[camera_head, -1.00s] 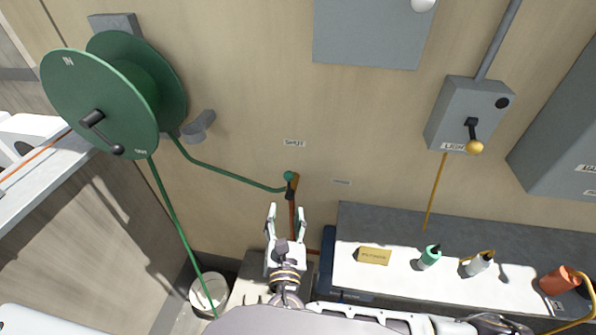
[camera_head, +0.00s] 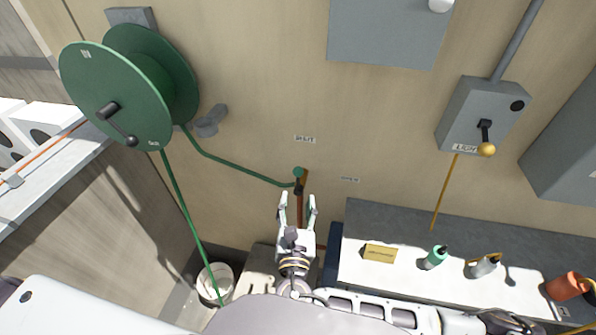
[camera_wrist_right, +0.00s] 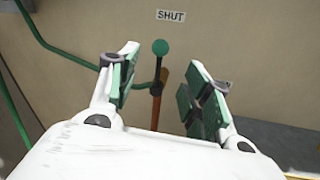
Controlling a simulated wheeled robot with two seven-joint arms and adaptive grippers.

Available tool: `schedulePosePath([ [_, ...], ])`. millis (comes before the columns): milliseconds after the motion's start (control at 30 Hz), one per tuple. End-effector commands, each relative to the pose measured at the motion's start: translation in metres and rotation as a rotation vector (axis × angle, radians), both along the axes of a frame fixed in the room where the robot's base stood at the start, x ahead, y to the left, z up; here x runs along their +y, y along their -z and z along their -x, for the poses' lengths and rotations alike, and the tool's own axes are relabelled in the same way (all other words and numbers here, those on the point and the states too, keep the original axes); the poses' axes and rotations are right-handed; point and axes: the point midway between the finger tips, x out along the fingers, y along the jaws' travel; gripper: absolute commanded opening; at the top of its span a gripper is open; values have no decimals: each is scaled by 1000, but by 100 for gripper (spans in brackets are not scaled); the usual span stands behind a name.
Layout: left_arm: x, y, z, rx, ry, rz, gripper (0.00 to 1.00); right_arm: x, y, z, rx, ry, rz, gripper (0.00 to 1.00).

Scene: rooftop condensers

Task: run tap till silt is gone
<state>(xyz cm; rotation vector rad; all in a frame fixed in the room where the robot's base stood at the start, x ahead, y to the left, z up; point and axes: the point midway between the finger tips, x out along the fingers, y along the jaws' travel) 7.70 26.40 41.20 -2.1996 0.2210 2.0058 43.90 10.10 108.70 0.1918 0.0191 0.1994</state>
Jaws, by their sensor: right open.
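The tap (camera_head: 298,182) is on the wall, with a round green knob and a dark body on a copper-coloured pipe. A green hose joins it from the left. In the right wrist view the tap (camera_wrist_right: 159,68) stands beyond and between my open fingers, not touched. A "SHUT" label (camera_wrist_right: 170,15) is on the wall above it. My right gripper (camera_head: 297,203) is open and empty, just below the tap in the head view. A white bucket (camera_head: 214,284) stands on the floor at lower left, with the hose end running down to it. Its contents cannot be made out. My left gripper is not in view.
A green hose reel (camera_head: 118,95) with a crank is on the wall at left. A grey switch box (camera_head: 480,115) is at right. A bench (camera_head: 400,283) holds a yellow plaque (camera_head: 380,253) and several bottles. The wall around the tap is clear.

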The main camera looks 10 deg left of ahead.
Motion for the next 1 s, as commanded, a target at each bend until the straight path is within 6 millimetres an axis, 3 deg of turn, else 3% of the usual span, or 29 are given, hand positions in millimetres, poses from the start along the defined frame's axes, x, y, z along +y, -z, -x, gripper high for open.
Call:
schedulePosePath([
  [700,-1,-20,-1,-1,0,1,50,17,-2,-86,-2,1,2,49],
  [1000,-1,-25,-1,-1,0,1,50,23,-1,-112,0,0,0,49],
])
